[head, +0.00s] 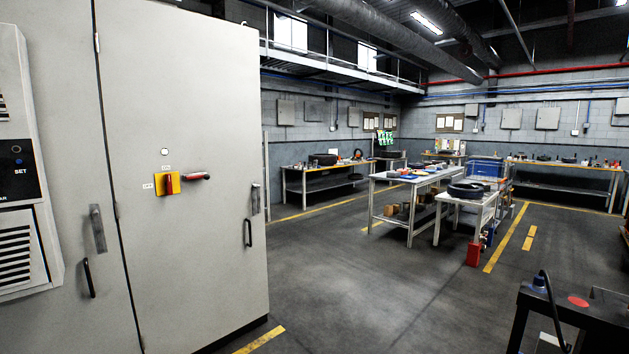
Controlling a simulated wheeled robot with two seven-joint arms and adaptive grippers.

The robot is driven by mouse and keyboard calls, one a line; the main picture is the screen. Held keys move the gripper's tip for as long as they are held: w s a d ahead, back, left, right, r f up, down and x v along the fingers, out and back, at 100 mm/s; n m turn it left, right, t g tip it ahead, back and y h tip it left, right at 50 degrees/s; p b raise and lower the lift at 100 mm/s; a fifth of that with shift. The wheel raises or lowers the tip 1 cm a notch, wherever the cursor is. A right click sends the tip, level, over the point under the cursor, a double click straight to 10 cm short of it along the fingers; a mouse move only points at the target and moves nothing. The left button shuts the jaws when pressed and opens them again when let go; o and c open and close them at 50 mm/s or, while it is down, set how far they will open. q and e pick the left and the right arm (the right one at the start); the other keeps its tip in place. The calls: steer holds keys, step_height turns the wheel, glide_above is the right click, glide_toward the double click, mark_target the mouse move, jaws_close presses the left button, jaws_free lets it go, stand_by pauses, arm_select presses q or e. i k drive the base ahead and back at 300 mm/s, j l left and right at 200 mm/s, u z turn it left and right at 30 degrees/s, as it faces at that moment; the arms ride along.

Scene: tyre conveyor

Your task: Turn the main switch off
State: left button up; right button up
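The main switch (167,184) is on the tall grey cabinet door in the left half of the head view. It has a yellow plate with a red handle standing upright on it. Small labels sit above the plate and at its left; their text is too small to read surely. A grey piece with a red end (196,177) sticks out just right of the plate; I cannot tell if it belongs to the switch. Neither of my grippers is in view.
The grey cabinet (200,250) has door handles (248,233) and a control panel at far left. Open floor (340,290) lies right of it. Workbenches (408,195) stand farther back. A dark stand with a red disc (578,301) is at the lower right.

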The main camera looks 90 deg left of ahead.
mark_target(168, 183)
steer(key=u, duration=3.8)
